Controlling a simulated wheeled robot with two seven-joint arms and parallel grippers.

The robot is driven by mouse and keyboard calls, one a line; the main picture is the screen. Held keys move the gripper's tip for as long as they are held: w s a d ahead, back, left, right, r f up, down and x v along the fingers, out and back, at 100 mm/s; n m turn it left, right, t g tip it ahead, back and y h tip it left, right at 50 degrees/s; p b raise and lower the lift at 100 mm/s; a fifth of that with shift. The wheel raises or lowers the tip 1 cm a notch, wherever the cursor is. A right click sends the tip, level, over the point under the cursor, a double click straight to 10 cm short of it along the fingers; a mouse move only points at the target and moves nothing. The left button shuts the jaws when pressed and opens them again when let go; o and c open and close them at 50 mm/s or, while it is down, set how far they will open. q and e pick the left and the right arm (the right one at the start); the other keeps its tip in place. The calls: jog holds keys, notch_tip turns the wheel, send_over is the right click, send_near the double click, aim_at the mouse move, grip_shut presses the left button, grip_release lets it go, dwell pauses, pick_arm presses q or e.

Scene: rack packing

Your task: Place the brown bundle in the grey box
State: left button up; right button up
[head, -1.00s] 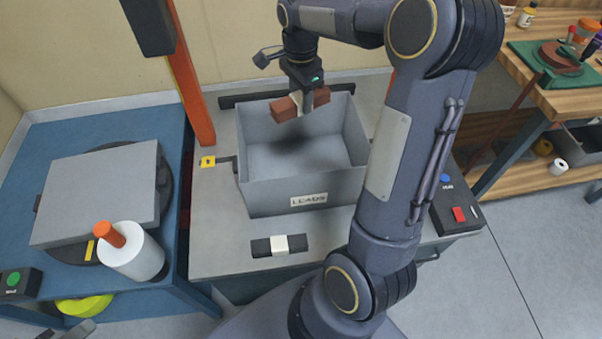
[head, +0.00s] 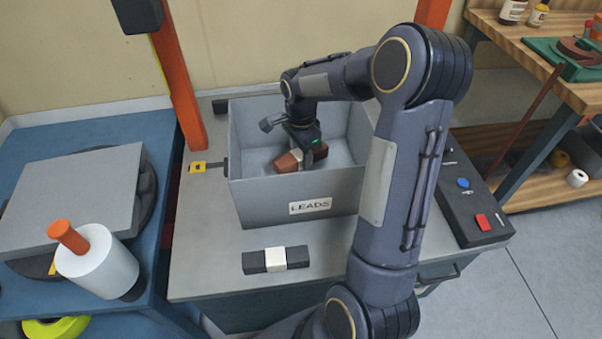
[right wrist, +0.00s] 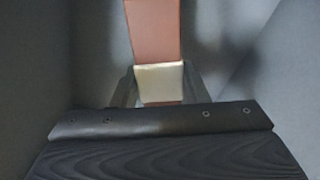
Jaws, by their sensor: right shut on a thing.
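The brown bundle (head: 287,163) with a pale band is inside the grey box (head: 262,193), low between its walls. The box bears a "LEADS" label and stands on the grey bench. My right gripper (head: 303,155) reaches down into the box and is shut on the bundle around its pale band. In the right wrist view the bundle (right wrist: 155,30) extends ahead of the fingers (right wrist: 158,88), with grey box surfaces around it. The front wall hides part of the box floor, so I cannot tell whether the bundle touches it. My left gripper is not in view.
A black bundle with a white band (head: 276,260) lies on the bench in front of the box. A black control panel (head: 470,205) is at right. A white spool with an orange top (head: 97,270) stands on the blue table at left.

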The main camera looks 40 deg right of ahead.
aim_at(301, 166)
notch_tip(301, 166, down, 6)
jog(key=shift+r+b, duration=0.15)
jog(key=shift+b, duration=0.35)
jog(key=shift+f, duration=0.2)
jog(key=o, duration=1.1)
jog(key=shift+r, duration=0.5)
notch_tip(301, 166, up, 12)
jog(key=shift+f+p, duration=0.25)
jog(key=shift+p, duration=0.95)
